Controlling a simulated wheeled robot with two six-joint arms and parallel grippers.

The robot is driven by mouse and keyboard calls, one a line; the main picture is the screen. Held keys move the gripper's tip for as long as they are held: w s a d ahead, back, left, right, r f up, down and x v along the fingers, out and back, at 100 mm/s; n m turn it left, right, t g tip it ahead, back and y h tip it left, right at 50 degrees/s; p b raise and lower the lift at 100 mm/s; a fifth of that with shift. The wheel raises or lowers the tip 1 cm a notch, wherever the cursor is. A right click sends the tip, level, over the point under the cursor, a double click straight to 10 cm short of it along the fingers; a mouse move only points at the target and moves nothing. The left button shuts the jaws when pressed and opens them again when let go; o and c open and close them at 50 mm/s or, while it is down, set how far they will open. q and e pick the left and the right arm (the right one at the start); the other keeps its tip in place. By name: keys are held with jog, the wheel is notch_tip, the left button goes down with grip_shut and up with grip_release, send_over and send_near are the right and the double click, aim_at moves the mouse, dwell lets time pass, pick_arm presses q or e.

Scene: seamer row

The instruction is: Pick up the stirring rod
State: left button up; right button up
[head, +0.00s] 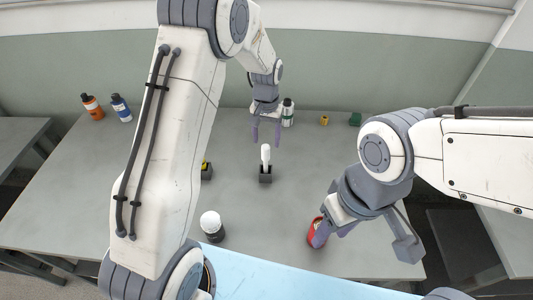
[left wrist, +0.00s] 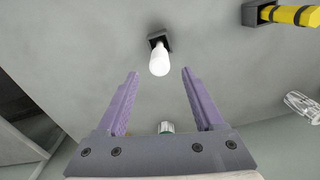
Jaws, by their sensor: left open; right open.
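A white, rounded piece (head: 265,153) stands upright in a small dark block (head: 265,174) mid-table; I take it to be the stirring rod, but cannot be sure. In the left wrist view the white piece (left wrist: 159,60) shows beyond the fingertips, near the middle of their gap, with its dark block (left wrist: 158,37) behind it. My left gripper (head: 267,132) is open and empty, on the far side of the white piece and apart from it. My right gripper (head: 335,232) is open beside a red can (head: 311,231); one finger partly hides the can, and contact is unclear.
A yellow-and-black handle (left wrist: 290,15) sits in another dark block, partly behind my left arm in the head view. A white-topped dark jar (head: 211,224) stands near the front. A green-labelled bottle (head: 287,113) stands behind. Orange (head: 92,107) and blue (head: 121,108) bottles stand far left.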

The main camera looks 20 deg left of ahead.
aim_at(266, 145)
pick_arm(q)
notch_tip(266, 145, down, 3)
jog(key=shift+r+p, duration=0.1)
jog(key=shift+p, duration=0.25)
jog(key=shift+s+f, duration=0.1)
jog(key=shift+f, duration=0.2)
jog(key=f+p, duration=0.3)
jog(key=f, duration=0.1)
jog(key=shift+s+f, duration=0.1)
jog(key=shift+s, duration=0.15)
jog(key=shift+f, duration=0.3)
grip_shut()
